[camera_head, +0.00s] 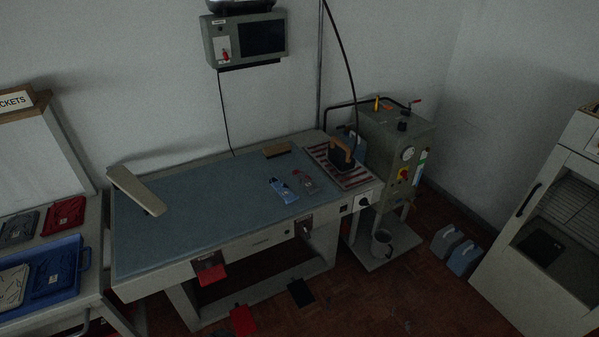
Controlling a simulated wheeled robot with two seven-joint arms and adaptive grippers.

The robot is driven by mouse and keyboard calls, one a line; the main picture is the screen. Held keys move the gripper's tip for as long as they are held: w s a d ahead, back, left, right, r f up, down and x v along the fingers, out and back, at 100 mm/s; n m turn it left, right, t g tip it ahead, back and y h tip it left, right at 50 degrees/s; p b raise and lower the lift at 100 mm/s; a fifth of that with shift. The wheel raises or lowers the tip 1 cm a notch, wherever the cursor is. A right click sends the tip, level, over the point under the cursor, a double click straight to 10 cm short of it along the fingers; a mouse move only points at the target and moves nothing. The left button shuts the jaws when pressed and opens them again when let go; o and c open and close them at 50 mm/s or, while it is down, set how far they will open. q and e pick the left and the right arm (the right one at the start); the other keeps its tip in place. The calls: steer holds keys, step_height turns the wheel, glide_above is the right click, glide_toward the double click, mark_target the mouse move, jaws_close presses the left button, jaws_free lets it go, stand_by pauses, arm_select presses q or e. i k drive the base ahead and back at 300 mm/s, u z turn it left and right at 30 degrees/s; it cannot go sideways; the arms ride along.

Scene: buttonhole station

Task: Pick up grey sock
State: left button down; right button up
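I cannot clearly make out a grey sock. A small, faint greyish patch (407,326) lies on the wooden floor near the bottom edge, too small and dark to identify. A grey folded item (18,229) lies on the left table beside a red folded item (64,215); I cannot tell that it is a sock. Neither of my grippers shows in the head view.
A pressing table (190,235) fills the middle, with an iron (342,155) at its right end. A grey-green machine (395,140) stands behind on the right, with grey jugs (463,258) on the floor. A pale cabinet (500,277) stands far right. Floor between is mostly open.

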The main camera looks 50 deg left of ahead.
mark_target(306, 181)
steer(key=u, duration=0.5)
steer(key=i, duration=1.1)
steer(key=u, duration=1.65)
steer(key=i, duration=0.6)
steer(key=u, duration=0.65)
